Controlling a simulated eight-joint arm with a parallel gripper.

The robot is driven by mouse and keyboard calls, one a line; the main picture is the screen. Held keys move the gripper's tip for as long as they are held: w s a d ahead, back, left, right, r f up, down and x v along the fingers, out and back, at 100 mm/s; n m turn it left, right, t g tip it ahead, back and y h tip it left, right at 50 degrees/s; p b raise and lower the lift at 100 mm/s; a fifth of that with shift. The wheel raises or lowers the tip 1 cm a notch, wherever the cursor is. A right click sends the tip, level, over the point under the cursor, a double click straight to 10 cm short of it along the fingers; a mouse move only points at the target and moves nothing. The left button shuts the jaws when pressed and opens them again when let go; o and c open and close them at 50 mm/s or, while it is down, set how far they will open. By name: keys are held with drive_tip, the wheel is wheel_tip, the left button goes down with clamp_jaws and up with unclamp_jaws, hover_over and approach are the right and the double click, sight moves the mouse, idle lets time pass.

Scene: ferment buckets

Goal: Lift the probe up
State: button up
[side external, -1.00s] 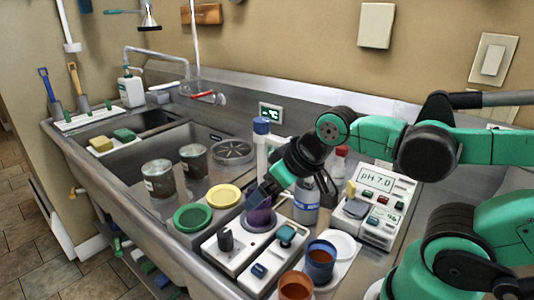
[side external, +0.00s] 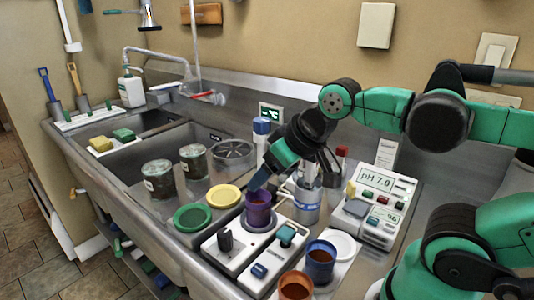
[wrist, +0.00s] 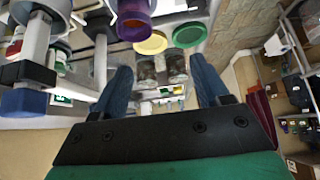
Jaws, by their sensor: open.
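A white post with a blue cap (side external: 261,126) stands upright behind the purple cup; I take it for the probe or its holder, but cannot tell which. The cup stands upright and holds something brownish. In the wrist view my gripper (wrist: 160,78) has its two blue fingers wide apart with nothing held between them.
A pH meter (side external: 370,207) reads 7.0 at the right. A blue-labelled bottle (side external: 306,207) stands below my wrist. Blue (side external: 320,262) and orange (side external: 295,287) cups stand in front. Green (side external: 192,217) and yellow (side external: 223,196) lids and two jars lie left.

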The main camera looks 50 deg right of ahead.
wheel_tip(320, 180, up, 13)
drive_tip(key=g, duration=0.7)
hover_over(310, 169)
drive_tip(key=f, duration=0.3)
drive_tip(key=d+f, duration=0.1)
drive_tip(key=shift+w+f, duration=0.2)
drive_tip(key=shift+f, duration=3.4)
clamp_jaws()
